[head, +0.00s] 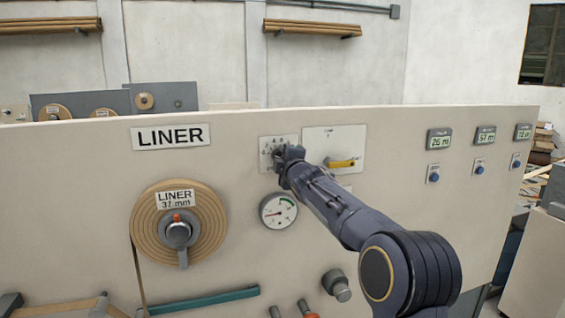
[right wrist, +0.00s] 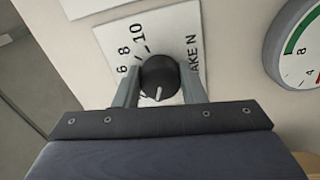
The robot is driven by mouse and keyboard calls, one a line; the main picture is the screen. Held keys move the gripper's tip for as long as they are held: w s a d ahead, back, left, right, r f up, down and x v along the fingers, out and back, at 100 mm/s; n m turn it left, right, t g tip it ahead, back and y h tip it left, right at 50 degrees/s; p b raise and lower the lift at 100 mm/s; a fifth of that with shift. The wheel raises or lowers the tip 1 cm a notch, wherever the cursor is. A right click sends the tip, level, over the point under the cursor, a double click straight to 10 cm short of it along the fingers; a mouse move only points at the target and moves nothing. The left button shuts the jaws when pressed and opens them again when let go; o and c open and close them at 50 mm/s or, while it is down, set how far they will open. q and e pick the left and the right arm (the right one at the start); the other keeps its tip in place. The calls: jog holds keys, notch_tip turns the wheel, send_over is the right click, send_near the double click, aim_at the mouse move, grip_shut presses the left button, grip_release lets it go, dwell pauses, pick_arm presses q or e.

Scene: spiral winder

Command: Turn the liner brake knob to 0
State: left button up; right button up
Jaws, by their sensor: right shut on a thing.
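The liner brake knob (right wrist: 159,76) is black and round with a white pointer mark, on a pale scale plate (right wrist: 186,22). The plate also shows in the head view (head: 266,141), left of a larger plate. My right gripper (right wrist: 160,92) is shut on the knob, with one finger on each side. In the head view my right gripper (head: 285,155) covers most of the knob. In the right wrist view the white mark points down, toward the gripper. The numbers 6, 8 and 10 and part of the word "BRAKE" show; the rest of the scale is hidden. My left gripper is not seen.
A round gauge (head: 279,211) is just below the knob. A yellow-handled lever (head: 341,163) is close on its right. The liner roll (head: 150,228) with its hub is at lower left, under the LINER sign (head: 170,136). Small displays (head: 485,135) are far right.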

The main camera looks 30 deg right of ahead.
jog(key=shift+n, duration=0.8)
jog(key=o, duration=1)
jog(key=b+v, duration=0.5)
jog(key=v, duration=0.2)
jog(key=shift+s+b, duration=0.3)
jog(key=shift+s, duration=0.1)
